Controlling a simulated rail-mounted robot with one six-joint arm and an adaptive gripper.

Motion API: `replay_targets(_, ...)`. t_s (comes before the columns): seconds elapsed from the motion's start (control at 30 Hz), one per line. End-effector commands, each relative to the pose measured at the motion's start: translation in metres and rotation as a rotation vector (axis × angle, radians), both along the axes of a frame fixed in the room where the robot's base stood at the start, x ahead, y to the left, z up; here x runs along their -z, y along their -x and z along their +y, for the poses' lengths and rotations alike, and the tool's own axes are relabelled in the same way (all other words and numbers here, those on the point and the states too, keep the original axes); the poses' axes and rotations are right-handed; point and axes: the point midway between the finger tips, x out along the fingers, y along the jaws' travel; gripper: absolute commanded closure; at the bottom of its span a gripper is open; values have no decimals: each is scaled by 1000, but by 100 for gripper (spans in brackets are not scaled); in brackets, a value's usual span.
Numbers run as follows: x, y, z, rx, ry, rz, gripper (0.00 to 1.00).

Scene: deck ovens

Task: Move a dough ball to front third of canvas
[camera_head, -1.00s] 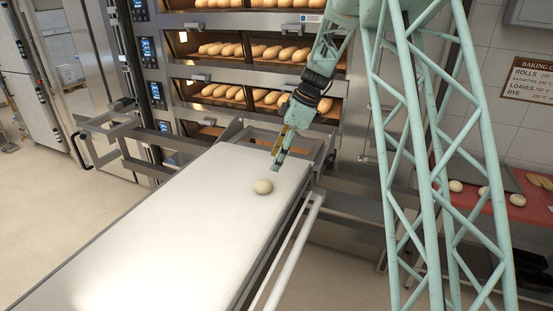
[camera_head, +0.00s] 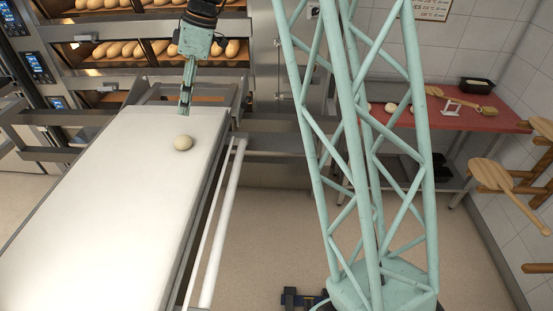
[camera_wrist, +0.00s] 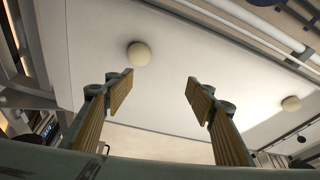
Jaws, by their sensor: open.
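A pale round dough ball (camera_head: 183,142) rests on the white canvas (camera_head: 100,215), near its far end and toward its right edge. My gripper (camera_head: 185,110) points down just behind the ball, over the far end of the canvas, and looks apart from it. In the wrist view my gripper (camera_wrist: 160,80) is open, with nothing between its two fingers. A pale ball (camera_wrist: 138,54) shows there just beyond the left fingertip. A second pale round thing (camera_wrist: 291,104) shows at the right; I cannot tell what it is.
Deck ovens with loaves (camera_head: 122,49) stand behind the canvas. A metal rail (camera_head: 222,225) runs along its right side. A red table (camera_head: 450,118) with dough balls and a dark tin stands at the right. The near part of the canvas is clear.

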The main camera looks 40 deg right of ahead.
Motion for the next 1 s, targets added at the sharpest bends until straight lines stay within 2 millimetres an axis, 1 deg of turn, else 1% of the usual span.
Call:
replay_targets(0.03, -10, 9, 3, 14, 4, 2, 50)
replay_targets(0.1, -21, 20, 5, 40, 9, 7, 50)
replay_targets(0.5, -75, 89, 19, 188, 36, 32, 50)
replay_targets(0.7, -98, 126, 25, 264, 48, 40, 50)
replay_targets(1.0, -126, 183, 32, 378, 63, 47, 50)
